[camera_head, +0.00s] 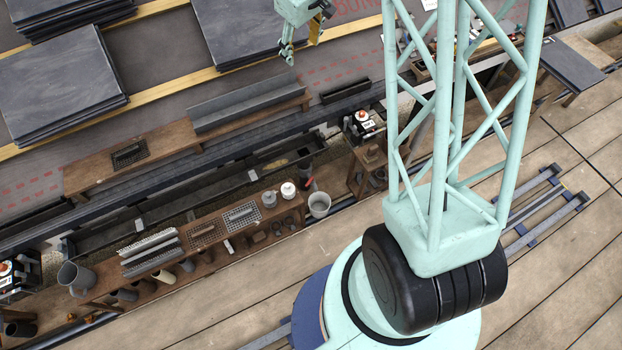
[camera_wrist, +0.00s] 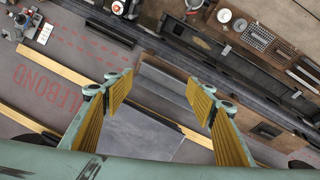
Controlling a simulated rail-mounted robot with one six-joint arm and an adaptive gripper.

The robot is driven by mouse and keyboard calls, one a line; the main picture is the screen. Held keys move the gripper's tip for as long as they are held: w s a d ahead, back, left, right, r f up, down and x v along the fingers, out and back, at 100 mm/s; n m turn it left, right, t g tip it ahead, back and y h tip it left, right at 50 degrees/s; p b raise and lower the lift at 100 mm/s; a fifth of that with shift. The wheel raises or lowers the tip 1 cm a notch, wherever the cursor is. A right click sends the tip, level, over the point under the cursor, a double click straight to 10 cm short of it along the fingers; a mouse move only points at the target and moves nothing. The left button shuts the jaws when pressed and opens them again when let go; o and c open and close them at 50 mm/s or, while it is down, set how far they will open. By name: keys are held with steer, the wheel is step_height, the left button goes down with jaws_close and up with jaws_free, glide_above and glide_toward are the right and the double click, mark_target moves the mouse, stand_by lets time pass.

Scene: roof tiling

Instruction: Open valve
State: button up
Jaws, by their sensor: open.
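No part is clearly recognisable as a valve. A black-and-white box unit with an orange-red knob (camera_head: 362,117) stands beyond the gutter, right of the middle of the head view; a similar knobbed unit (camera_head: 6,270) is at the left edge. In the wrist view a knobbed unit (camera_wrist: 118,8) shows at the top. My gripper (camera_head: 303,40) hangs over the roof at the top of the head view. In the wrist view my gripper (camera_wrist: 160,94) has its yellow-padded fingers spread wide with nothing between them, above the slates and a grey metal profile.
Stacked dark slates (camera_head: 62,80) lie on the roof over yellow battens. A wooden shelf holds a long grey profile (camera_head: 247,100). A wooden bench (camera_head: 205,255) carries trays and pots. A bucket (camera_head: 319,204) stands beside a small red-ended item (camera_head: 309,183). Plank flooring (camera_head: 570,250) is mostly clear.

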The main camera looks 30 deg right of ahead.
steer(key=w+d+f+n+p, duration=0.1)
steer(key=w+d+f, duration=0.1)
steer(key=f, duration=0.6)
steer(key=w+d+f+p, duration=0.1)
steer(key=w+d+f, duration=0.15)
steer(key=f, duration=0.45)
steer(key=n+y+p, duration=0.1)
steer(key=y+p, duration=0.2)
steer(key=p, duration=0.4)
glide_above(310, 181)
steer(key=s+d, duration=0.3)
steer(key=s, duration=0.2)
step_height(310, 181, down, 43)
steer(key=shift+s+a+r+t, duration=0.1)
steer(key=shift+s+a+t, duration=0.1)
steer(key=shift+a+t, duration=0.1)
steer(key=shift+b+x, duration=0.7)
steer(key=shift+x, duration=6.15)
steer(key=shift+s+a, duration=0.1)
steer(key=shift+a, duration=0.05)
steer(key=shift+c, duration=0.4)
steer(key=c, duration=0.8)
